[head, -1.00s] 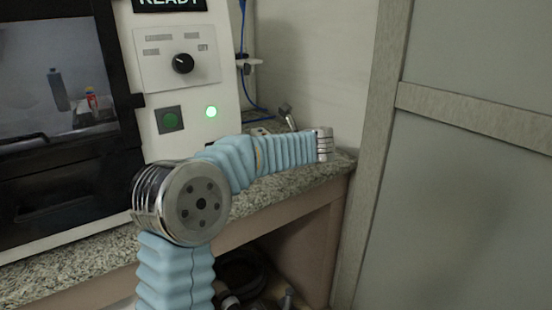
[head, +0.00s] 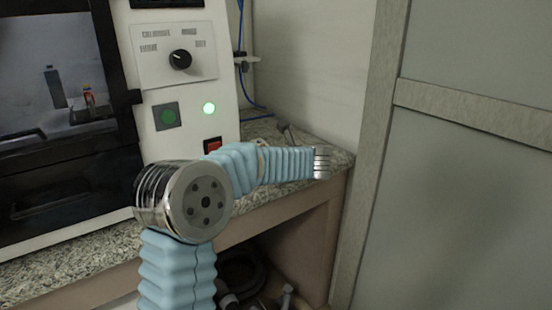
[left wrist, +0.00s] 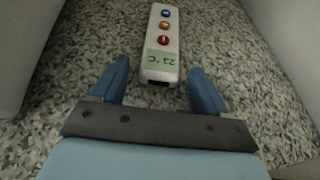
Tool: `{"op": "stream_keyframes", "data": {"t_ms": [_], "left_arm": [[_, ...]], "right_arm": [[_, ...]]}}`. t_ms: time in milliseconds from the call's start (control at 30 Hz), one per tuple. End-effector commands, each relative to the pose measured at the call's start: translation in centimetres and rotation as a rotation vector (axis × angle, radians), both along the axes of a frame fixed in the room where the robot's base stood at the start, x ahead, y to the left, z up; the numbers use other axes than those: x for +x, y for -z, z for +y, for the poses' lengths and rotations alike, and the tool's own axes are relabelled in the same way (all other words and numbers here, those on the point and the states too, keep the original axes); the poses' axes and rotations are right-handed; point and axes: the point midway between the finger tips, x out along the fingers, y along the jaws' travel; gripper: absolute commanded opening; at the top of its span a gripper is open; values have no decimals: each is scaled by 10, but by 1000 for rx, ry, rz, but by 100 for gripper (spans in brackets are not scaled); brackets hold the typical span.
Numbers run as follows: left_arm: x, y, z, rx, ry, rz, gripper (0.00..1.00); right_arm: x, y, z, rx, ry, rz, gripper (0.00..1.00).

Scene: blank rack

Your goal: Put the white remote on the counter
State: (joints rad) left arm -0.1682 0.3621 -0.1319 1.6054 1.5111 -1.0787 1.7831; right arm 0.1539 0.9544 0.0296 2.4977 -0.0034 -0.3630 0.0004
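In the left wrist view, the white remote (left wrist: 160,42) lies on a grey speckled granite surface (left wrist: 255,85). It has coloured buttons and a small screen reading about 23 °C. My left gripper (left wrist: 158,66) is open, with its blue fingers on either side of the remote's near end. A gap shows on both sides, and I see no contact. In the head view, my left arm reaches over the granite counter (head: 110,248). The remote and the left gripper's fingers cannot be made out there. My right gripper is not in view.
A white machine (head: 190,90) with a dark window, knob, green light and red switch (head: 212,145) stands on the counter at left. A wall is behind, and a grey panelled door (head: 470,190) is at right. Pale upright surfaces flank the wrist view. Dark items lie under the counter.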

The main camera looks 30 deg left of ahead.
Motion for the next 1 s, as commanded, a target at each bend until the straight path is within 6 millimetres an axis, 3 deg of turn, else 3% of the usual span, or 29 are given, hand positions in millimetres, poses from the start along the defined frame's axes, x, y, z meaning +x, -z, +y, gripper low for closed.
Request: {"op": "stream_keyframes", "data": {"t_ms": [267, 700, 1000], "left_arm": [[0, -6, 0, 0, 0, 0, 74], [-46, -37, -72, 0, 3, -2, 74], [-60, -49, -94, 0, 0, 0, 74]], "right_arm": [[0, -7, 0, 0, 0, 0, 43], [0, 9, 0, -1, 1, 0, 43], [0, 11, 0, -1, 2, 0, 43]]}}
